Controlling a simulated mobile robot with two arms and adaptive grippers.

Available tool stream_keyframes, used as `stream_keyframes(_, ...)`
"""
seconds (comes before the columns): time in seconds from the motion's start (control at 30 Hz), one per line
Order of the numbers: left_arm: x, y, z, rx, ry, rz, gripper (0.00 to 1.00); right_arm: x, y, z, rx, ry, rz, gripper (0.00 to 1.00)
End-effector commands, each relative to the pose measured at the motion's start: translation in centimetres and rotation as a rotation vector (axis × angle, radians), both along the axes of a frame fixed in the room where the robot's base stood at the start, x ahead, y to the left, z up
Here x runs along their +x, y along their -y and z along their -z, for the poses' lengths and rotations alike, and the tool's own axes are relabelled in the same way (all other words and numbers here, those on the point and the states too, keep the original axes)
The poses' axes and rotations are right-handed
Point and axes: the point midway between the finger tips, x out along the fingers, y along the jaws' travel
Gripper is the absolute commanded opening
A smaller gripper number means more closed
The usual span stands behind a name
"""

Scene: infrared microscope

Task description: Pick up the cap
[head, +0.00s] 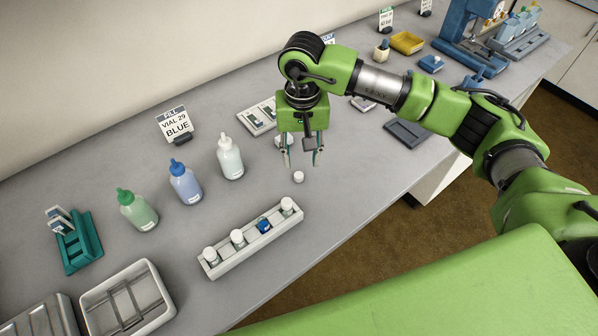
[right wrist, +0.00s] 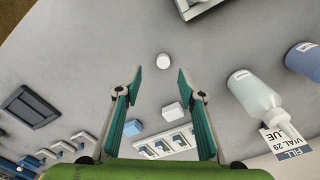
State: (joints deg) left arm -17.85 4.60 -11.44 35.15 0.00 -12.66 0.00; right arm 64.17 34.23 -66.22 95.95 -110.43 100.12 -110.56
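A small white round cap (head: 298,177) lies on the grey bench, in front of the white-capped bottle and beyond the vial rack. It also shows in the right wrist view (right wrist: 163,61), just past the fingertips and roughly centred between them. My right gripper (head: 302,162) points down above the bench near the cap, slightly behind it in the head view. Its two fingers are spread apart, with nothing between the tips (right wrist: 157,76). My left gripper is not in view.
A white rack (head: 250,240) with several vials, one blue-topped, stands near the cap. Bottles with green (head: 138,210), blue (head: 186,182) and white (head: 230,158) tops stand left. A sign (head: 175,124) reads "FILL VIAL 29 BLUE". A slide tray (head: 258,116) lies behind the gripper.

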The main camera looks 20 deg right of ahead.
Motion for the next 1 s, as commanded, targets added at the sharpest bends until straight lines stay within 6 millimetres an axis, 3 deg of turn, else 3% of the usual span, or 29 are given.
stream_keyframes(0.27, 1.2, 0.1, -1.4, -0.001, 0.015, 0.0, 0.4, -0.1, -0.2, 1.8, 0.0, -0.003, 0.0, 0.36)
stream_keyframes(0.43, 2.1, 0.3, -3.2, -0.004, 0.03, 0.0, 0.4, 0.0, -0.4, 4.0, -0.001, -0.004, 0.001, 0.36)
stream_keyframes(0.6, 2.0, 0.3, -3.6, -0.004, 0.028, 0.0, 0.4, 0.0, -0.5, 6.0, 0.0, -0.002, -0.001, 0.36)
stream_keyframes(0.83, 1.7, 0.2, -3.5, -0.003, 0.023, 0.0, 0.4, 0.1, -0.5, 6.3, 0.001, 0.001, -0.001, 0.36)
stream_keyframes(1.0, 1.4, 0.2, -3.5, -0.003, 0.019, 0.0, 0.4, 0.1, -0.4, 6.2, 0.001, 0.001, 0.0, 0.11)
